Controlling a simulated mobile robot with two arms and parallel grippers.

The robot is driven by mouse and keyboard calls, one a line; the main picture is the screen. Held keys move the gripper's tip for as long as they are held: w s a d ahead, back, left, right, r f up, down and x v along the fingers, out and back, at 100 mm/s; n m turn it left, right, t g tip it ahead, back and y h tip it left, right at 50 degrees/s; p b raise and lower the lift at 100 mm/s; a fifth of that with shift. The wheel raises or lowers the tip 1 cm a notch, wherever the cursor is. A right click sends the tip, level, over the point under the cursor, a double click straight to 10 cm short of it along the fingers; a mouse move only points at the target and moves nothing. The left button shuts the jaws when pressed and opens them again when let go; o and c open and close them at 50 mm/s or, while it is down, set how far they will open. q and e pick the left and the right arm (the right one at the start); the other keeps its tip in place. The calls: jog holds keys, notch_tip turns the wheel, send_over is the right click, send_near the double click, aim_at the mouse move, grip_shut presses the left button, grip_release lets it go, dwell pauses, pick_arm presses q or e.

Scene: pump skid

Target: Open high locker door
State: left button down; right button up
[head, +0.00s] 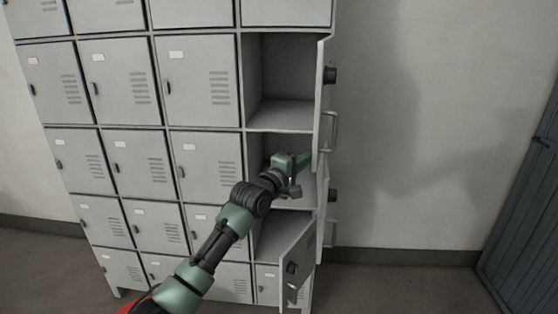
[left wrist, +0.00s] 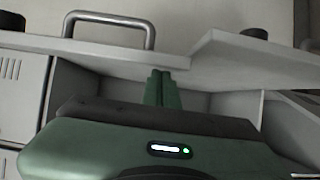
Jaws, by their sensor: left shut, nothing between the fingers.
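The high locker door (head: 319,95) is grey and stands swung wide open at the right side of the locker block, seen nearly edge-on. It has a bar handle (head: 331,131) and a black knob (head: 330,75). Its compartment (head: 285,80) is open and looks empty. My left gripper (head: 299,163) is shut and empty, below that compartment at the opening of the one beneath, near the open door's lower end. In the left wrist view the closed green fingers (left wrist: 162,88) point toward open door panels, and a bar handle (left wrist: 150,36) shows apart from them. My right gripper is not in view.
Below, another door (head: 323,215) stands open, with a black knob (head: 332,195). A lower door (head: 295,255) is partly open and juts out. The other lockers (head: 200,80) are shut. Bare wall (head: 430,120) and a blue-grey metal door (head: 530,200) lie to the right.

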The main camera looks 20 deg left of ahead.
pick_arm(q)
jog(key=d+p, duration=0.1)
jog(key=d, duration=0.5)
jog(key=shift+d+r+p, duration=0.1)
jog(key=shift+d+p, duration=0.1)
jog(key=shift+p, duration=0.2)
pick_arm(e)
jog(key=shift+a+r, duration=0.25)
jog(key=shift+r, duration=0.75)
pick_arm(q)
jog(key=shift+a, duration=0.2)
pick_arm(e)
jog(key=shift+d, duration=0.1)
